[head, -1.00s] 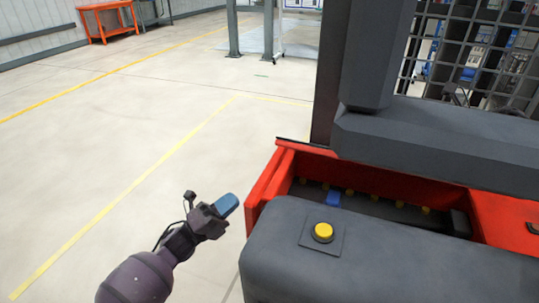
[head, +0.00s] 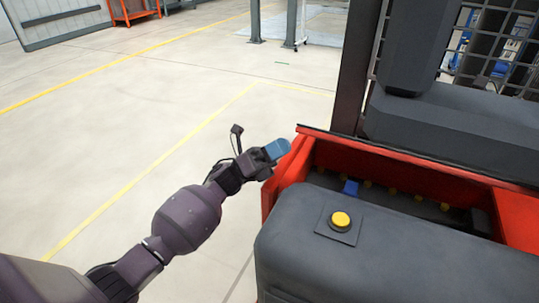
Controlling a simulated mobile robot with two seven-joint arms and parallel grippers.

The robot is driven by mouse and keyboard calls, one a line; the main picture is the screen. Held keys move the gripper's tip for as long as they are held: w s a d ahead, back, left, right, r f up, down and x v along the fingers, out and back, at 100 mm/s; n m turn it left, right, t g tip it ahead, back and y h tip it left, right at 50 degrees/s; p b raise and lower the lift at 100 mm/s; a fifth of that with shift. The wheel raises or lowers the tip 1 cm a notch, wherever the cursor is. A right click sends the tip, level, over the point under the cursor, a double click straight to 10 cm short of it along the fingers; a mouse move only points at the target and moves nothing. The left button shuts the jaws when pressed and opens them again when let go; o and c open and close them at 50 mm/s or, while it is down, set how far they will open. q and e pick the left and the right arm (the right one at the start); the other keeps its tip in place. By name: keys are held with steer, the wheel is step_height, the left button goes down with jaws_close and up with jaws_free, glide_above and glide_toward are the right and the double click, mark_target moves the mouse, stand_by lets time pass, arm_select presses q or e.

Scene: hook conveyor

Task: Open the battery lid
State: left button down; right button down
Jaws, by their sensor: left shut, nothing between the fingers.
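The dark grey rounded cover (head: 400,250), likely the battery lid, fills the lower right of the head view. A yellow round button (head: 341,221) sits on a square plate on it. Behind it, the red battery bay (head: 415,168) lies exposed, with a row of yellow caps (head: 392,193) and a blue connector (head: 351,187) on a dark battery. My left gripper (head: 277,150), with blue fingertips, is shut and empty. It appears at the left corner of the red body; whether it touches is unclear. My right gripper is out of view.
A dark grey block (head: 450,125) and an upright post (head: 356,70) rise behind the bay, with a mesh guard (head: 510,50) at the upper right. The floor to the left is clear, marked with yellow lines. An orange table (head: 130,10) stands far off.

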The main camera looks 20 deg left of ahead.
arm_select(q)
steer(key=shift+x, duration=1.25)
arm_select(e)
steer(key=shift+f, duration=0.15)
arm_select(q)
steer(key=shift+w+a+r, duration=0.2)
steer(key=shift+w+r, duration=0.5)
steer(key=shift+r, duration=0.3)
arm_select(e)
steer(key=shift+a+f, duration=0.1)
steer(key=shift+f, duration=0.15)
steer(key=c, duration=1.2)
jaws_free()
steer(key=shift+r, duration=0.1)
arm_select(q)
steer(key=shift+d+f, duration=0.1)
steer(key=shift+d, duration=0.05)
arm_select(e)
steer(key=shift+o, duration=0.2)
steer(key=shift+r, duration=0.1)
